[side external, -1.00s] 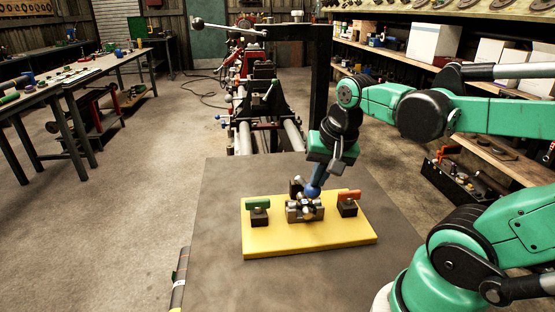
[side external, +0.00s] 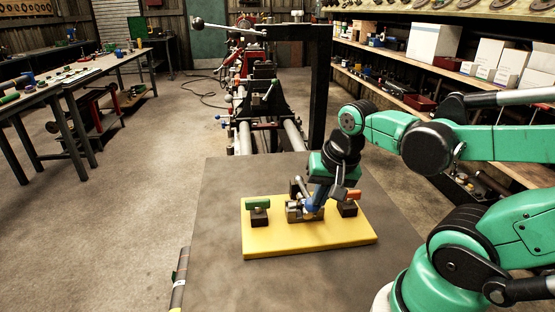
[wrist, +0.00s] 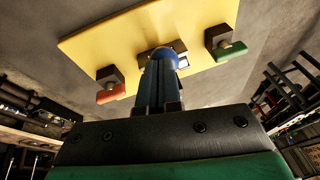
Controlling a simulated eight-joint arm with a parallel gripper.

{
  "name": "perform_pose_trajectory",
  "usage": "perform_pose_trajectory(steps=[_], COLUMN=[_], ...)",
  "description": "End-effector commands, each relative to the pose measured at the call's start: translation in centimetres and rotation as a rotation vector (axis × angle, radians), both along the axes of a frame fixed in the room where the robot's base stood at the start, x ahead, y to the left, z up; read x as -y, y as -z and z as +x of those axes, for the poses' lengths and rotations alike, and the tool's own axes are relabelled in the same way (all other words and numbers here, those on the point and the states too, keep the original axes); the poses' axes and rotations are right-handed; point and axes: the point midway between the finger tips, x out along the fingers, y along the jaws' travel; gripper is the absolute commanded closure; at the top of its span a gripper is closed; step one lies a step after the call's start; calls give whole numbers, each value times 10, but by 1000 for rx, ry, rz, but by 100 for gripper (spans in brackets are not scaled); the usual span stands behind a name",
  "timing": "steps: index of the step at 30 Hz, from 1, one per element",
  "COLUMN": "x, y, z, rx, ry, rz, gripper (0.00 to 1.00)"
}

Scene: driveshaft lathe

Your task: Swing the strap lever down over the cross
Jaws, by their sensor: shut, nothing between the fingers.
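A metal fixture (side external: 292,209) stands in the middle of the yellow board (side external: 270,240). The cross is in it, but my fingers and the fixture's parts make its outline hard to tell. A thin silver rod (side external: 301,187), which looks like the strap lever, leans up at a tilt from the fixture, just left of my gripper. My gripper (side external: 311,207) is shut and empty, with its blue fingertips low at the fixture's right side. I cannot tell whether they touch it. In the wrist view the blue fingertips (wrist: 163,55) hide most of the fixture (wrist: 178,47).
A green-handled clamp (side external: 258,205) stands left of the fixture and an orange-handled clamp (side external: 352,195) stands close on the right, near my wrist. The grey table (side external: 215,215) is bare around the board. A dark post (side external: 319,75) rises behind.

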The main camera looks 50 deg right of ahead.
Motion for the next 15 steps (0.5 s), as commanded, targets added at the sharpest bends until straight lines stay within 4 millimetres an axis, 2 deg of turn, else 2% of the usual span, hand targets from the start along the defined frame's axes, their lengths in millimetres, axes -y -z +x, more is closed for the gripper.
perform_pose_trajectory(steps=[5, 15], x=[0, -4], y=[-4, -35], z=[-1, -11], rx=[0, 0], ry=[0, 0], rz=[0, 0], gripper=[100, 100])
